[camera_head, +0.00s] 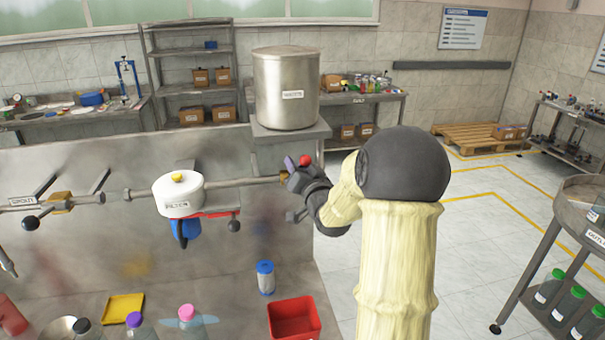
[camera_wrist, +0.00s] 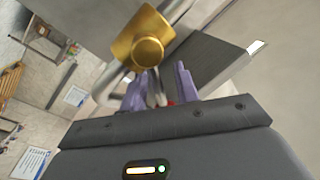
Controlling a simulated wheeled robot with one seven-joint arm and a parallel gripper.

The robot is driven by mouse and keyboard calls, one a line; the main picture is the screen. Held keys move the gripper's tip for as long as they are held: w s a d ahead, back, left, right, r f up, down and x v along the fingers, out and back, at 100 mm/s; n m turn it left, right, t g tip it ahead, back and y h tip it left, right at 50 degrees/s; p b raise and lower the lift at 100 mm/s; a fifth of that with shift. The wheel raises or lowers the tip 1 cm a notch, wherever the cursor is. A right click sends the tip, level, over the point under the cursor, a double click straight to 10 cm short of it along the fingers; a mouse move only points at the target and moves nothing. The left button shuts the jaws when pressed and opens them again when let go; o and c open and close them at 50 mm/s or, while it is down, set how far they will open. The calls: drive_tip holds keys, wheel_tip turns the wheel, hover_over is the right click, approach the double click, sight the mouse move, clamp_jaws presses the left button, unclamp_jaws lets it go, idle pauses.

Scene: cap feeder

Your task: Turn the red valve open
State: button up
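The red valve shows as a red knob (camera_head: 305,160) at the right end of the pipe in the head view, below the steel tank. In the wrist view its brass body (camera_wrist: 145,40) is just past my fingertips, with a grey lever and a bit of red (camera_wrist: 170,103) between the fingers. My gripper (camera_head: 293,168) is at the valve. In the wrist view its two purple fingers (camera_wrist: 160,88) stand apart on either side of the lever, with gaps visible. Whether a finger touches the lever cannot be told. Most of the lever is hidden.
A steel tank (camera_head: 287,88) stands above the valve. Left along the pipe are a white filter (camera_head: 178,194) with a blue part below and another brass valve (camera_head: 61,201) with a black-knobbed lever. A red bin (camera_head: 294,318), a blue-capped bottle (camera_head: 265,278) and a yellow tray (camera_head: 123,307) lie below.

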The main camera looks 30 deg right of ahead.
drive_tip(key=s+a+f+b, duration=0.1)
drive_tip(key=s+b, duration=0.4)
drive_tip(key=s, duration=1.2)
drive_tip(key=shift+s+f+b, duration=0.15)
drive_tip(key=shift+f+b, duration=0.2)
